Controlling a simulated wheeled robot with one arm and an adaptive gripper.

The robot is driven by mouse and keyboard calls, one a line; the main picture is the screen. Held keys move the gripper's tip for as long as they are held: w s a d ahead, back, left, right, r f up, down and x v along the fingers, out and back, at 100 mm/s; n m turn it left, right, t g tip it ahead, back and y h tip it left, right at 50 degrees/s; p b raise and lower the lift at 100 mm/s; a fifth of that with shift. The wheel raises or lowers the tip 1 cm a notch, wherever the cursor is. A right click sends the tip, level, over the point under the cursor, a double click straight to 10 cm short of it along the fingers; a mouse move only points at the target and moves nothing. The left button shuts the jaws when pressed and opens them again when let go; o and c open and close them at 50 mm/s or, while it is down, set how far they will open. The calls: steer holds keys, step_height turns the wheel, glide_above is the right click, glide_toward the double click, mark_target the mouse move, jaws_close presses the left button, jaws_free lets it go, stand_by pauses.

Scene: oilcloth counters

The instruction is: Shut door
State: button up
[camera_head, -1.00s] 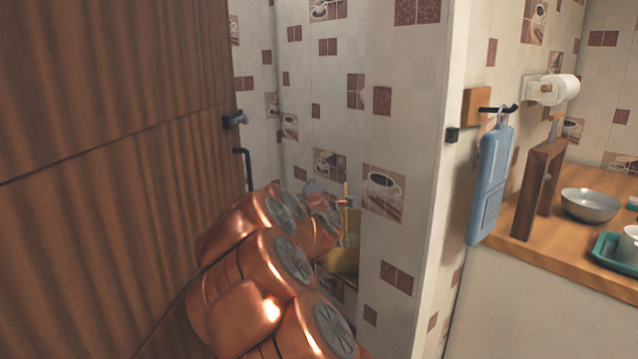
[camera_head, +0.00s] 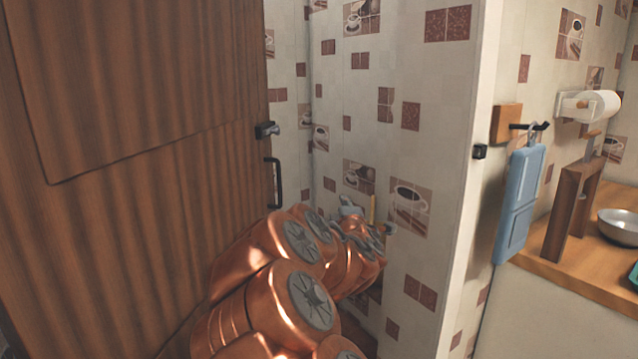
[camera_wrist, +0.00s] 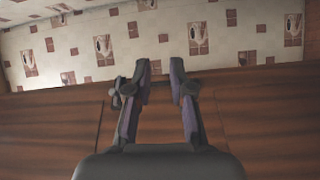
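The brown wooden door (camera_head: 130,110) fills the left of the head view and stands open, its free edge short of the white door frame post (camera_head: 478,150). A black pull handle (camera_head: 275,182) and a dark latch (camera_head: 267,130) sit near that edge. In the wrist view, the door (camera_wrist: 55,130) spans the lower part, with tiled wall beyond. My gripper (camera_wrist: 159,72) is open there, with a clear gap between its two fingers and nothing held. Whether it touches the door I cannot tell. In the head view my copper arm hides most of the gripper.
A small catch (camera_head: 480,151) is on the frame post. A blue board (camera_head: 518,205) hangs from a hook to its right. A wooden counter (camera_head: 560,275) with a metal bowl (camera_head: 620,226) is at far right. Tiled wall (camera_head: 400,70) lies behind the opening.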

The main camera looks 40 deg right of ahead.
steer(key=shift+o, duration=1.3)
steer(key=w+d+r+m+t+y+p, duration=0.1)
steer(key=w+r+m+t+y+p, duration=0.1)
steer(key=w, duration=0.8)
steer(key=shift+d+m+y+p, duration=0.2)
steer(key=shift+m+y+p, duration=0.3)
steer(key=shift+y+p, duration=0.5)
steer(key=m+t+y+p, duration=0.2)
steer(key=m+y+p, duration=0.2)
steer(key=y+p, duration=0.1)
glide_toward(279, 172)
steer(key=d, duration=0.2)
steer(key=shift+w+a+f+m+t+y+p, duration=0.15)
steer(key=shift+w+m+y+p, duration=0.3)
steer(key=shift+w, duration=0.9)
steer(key=shift+w+a+f+m+t+y+p, duration=0.15)
steer(key=shift+w+m+y, duration=0.5)
steer(key=shift+w, duration=0.7)
steer(key=shift+w+d, duration=0.15)
steer(key=shift+w, duration=0.55)
steer(key=shift+w+r+p, duration=0.15)
steer(key=shift+w+p, duration=0.15)
steer(key=shift+w, duration=0.1)
steer(key=shift+w+d, duration=0.15)
steer(key=shift+w, duration=1.1)
